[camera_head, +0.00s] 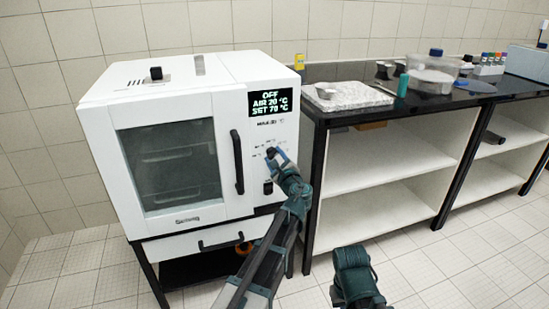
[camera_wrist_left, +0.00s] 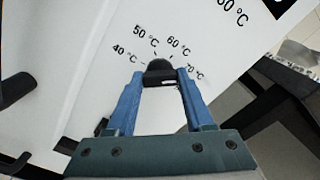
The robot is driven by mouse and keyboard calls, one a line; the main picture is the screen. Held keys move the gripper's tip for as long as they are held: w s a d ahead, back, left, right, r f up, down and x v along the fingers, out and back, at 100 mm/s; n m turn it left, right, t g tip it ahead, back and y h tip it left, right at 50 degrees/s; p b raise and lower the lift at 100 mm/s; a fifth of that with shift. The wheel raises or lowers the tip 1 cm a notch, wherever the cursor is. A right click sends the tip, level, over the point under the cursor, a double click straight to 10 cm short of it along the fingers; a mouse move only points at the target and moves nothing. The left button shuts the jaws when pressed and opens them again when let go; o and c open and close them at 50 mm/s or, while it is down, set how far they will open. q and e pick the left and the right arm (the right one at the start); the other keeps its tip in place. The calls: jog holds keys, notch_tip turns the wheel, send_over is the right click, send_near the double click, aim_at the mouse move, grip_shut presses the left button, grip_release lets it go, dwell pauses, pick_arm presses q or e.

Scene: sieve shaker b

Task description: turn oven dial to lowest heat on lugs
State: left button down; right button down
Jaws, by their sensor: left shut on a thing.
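The white oven (camera_head: 170,222) stands at the left with its glass door shut. Its display (camera_head: 269,102) reads OFF, AIR 20 °C, SET 70 °C. The black dial (camera_wrist_left: 159,68) sits on the oven's front panel, with marks for 40, 50, 60 and 70 °C around it in the left wrist view. My left gripper (camera_wrist_left: 160,78) is shut on the dial, its blue fingers at either side of it; it also shows in the head view (camera_head: 273,154). The dial's pointer is hard to make out. My right gripper's fingertips are not visible; only part of my right arm shows at the bottom.
The oven's vertical door handle (camera_head: 237,162) is left of the dial, and a black switch (camera_head: 268,187) sits below it. A dark-topped bench (camera_head: 345,113) at the right carries a tray (camera_head: 348,97), tubs and bottles. Floor in front is open.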

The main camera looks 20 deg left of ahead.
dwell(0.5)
pick_arm(q)
jog(key=shift+c, duration=1.4)
grip_release()
jog(key=shift+s, duration=0.1)
jog(key=v, duration=1.3)
jog(key=shift+s+d, duration=0.25)
jog(key=shift+d, duration=0.05)
